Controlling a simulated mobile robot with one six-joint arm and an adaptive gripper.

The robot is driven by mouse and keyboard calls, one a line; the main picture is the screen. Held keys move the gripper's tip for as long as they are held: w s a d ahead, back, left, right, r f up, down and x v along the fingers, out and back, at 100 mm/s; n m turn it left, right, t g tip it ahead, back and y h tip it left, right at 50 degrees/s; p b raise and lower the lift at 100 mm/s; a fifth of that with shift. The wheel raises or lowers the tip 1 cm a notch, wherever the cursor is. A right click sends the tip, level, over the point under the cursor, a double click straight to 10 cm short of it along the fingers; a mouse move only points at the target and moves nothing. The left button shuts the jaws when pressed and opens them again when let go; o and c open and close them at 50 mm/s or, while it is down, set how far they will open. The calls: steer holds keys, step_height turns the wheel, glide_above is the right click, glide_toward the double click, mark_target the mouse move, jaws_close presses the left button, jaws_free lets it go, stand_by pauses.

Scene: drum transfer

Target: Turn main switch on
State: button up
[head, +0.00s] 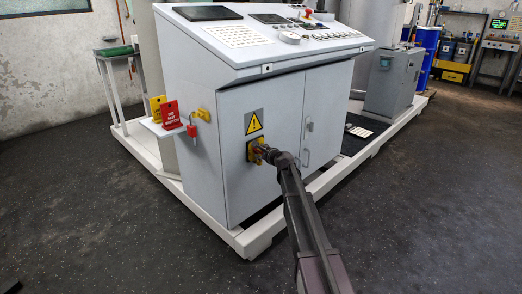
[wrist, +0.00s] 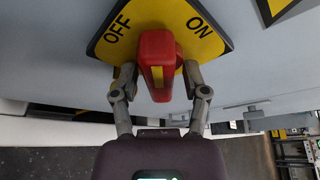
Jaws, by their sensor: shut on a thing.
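The main switch is a red handle (wrist: 157,62) with a yellow stripe on a yellow plate (wrist: 208,42) marked OFF at left and ON at right in the wrist view. The handle stands nearly upright in that picture, between the two words. My gripper (wrist: 160,76) has a finger on each side of the handle and is shut on it. In the head view the yellow plate (head: 251,149) is on the front of the grey cabinet (head: 238,190), below a warning sign (head: 253,123). My gripper (head: 261,153) covers most of the switch there.
A console top (head: 265,42) with buttons overhangs the cabinet. Red and yellow tags (head: 171,114) and a red padlock (head: 192,131) are at its left side. A white base frame (head: 250,240) runs along the floor. The dark floor in front is clear.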

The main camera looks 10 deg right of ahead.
steer(key=m+g+y+p, duration=0.1)
steer(key=m+g, duration=0.1)
steer(key=m, duration=0.1)
steer(key=m+g+y+p, duration=0.1)
steer(key=m+y, duration=0.1)
steer(key=m, duration=0.1)
stand_by(0.5)
steer(key=shift+m, duration=0.3)
steer(key=o, duration=0.8)
steer(key=shift+c, duration=0.2)
